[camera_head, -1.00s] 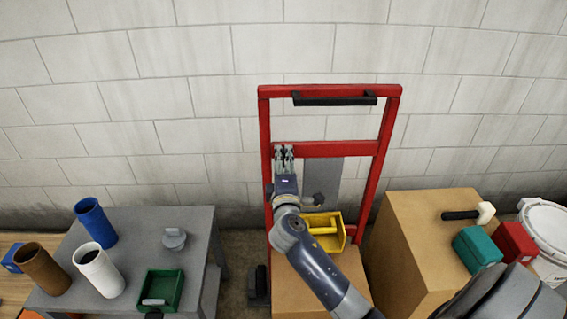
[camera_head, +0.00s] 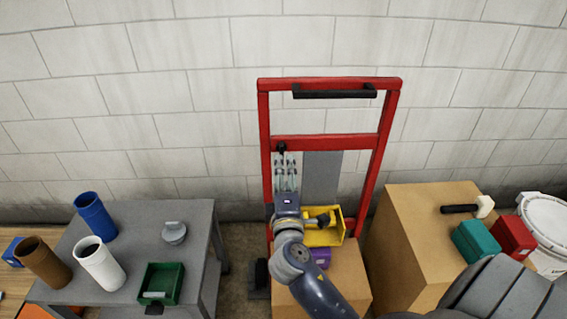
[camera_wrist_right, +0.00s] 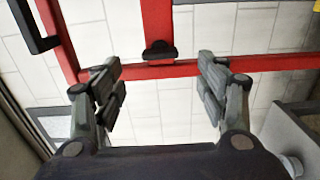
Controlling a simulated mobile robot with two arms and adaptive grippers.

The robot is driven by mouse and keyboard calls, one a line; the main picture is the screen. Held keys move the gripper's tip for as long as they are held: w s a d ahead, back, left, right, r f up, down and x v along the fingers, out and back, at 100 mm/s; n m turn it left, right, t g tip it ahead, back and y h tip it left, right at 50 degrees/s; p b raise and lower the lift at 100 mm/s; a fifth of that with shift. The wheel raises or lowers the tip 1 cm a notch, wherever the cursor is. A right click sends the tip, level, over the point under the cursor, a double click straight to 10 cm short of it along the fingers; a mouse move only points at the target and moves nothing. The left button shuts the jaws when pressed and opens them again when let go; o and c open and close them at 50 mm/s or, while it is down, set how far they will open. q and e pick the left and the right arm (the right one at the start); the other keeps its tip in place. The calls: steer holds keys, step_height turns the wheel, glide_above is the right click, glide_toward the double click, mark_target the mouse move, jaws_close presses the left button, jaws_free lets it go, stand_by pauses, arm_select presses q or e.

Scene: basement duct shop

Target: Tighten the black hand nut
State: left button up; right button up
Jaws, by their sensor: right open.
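The black hand nut (camera_head: 281,147) sits at the left part of the red crossbar (camera_head: 340,142) of a hand truck. In the right wrist view the nut (camera_wrist_right: 160,50) is a dark lobed knob on the red frame, roughly centred between my fingers and just beyond their tips. My right gripper (camera_head: 287,170) is just below the nut in the head view. It also shows in the right wrist view (camera_wrist_right: 160,77), with its fingers wide apart and nothing between them. The gripper and nut look apart. My left gripper is not in view.
A yellow bin (camera_head: 338,231) and a purple item (camera_head: 321,257) are by my right arm on a cardboard box (camera_head: 345,270). A larger box (camera_head: 400,235) stands right. A grey table (camera_head: 205,215) with tubes and a green bin (camera_head: 178,284) stands left. The wall is behind.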

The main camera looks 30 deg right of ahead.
steer(key=v, duration=0.3)
steer(key=shift+s+a, duration=0.15)
steer(key=shift+s, duration=0.15)
